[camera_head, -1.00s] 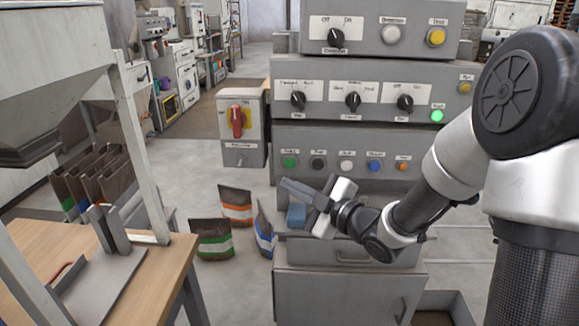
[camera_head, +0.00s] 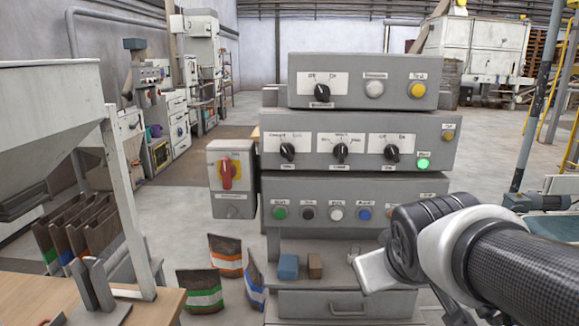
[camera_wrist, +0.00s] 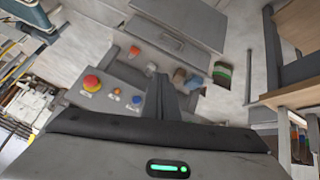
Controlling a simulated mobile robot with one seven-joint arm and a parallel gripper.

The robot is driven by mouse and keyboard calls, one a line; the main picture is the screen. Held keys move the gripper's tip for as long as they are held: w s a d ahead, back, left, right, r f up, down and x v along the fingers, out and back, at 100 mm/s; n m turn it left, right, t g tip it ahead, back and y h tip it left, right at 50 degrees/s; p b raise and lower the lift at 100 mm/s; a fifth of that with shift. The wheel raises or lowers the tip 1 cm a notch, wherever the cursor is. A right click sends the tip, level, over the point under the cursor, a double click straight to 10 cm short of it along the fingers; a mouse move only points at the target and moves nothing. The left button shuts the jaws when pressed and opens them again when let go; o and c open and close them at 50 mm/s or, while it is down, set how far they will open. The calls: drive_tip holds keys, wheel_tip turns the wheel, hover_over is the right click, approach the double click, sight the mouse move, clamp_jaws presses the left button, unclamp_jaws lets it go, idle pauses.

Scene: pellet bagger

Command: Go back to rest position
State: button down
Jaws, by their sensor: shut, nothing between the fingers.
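My gripper (camera_wrist: 160,82) shows in the wrist view with its fingers together and nothing between them. In the camera_head view my arm reaches in from the right edge, in front of the right part of the grey control cabinet (camera_head: 350,185). The fingers cannot be made out there. The cabinet's green light (camera_head: 423,164) is lit.
A blue block (camera_head: 288,267) and a brown block (camera_head: 315,265) sit on the shelf above the drawer (camera_head: 345,304). Pellet bags (camera_head: 202,290) stand on the floor to its left. A wooden table (camera_head: 150,306) and a hopper (camera_head: 55,120) are at the left.

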drive_tip(key=s+a+m+g+y, duration=0.1)
drive_tip(key=s+a+m+g, duration=0.15)
drive_tip(key=s, duration=0.75)
wheel_tip(320, 180, up, 22)
drive_tip(key=p, duration=2.2)
drive_tip(key=shift+s+p, duration=0.2)
drive_tip(key=shift+p, duration=0.15)
drive_tip(key=shift+d+f, duration=0.1)
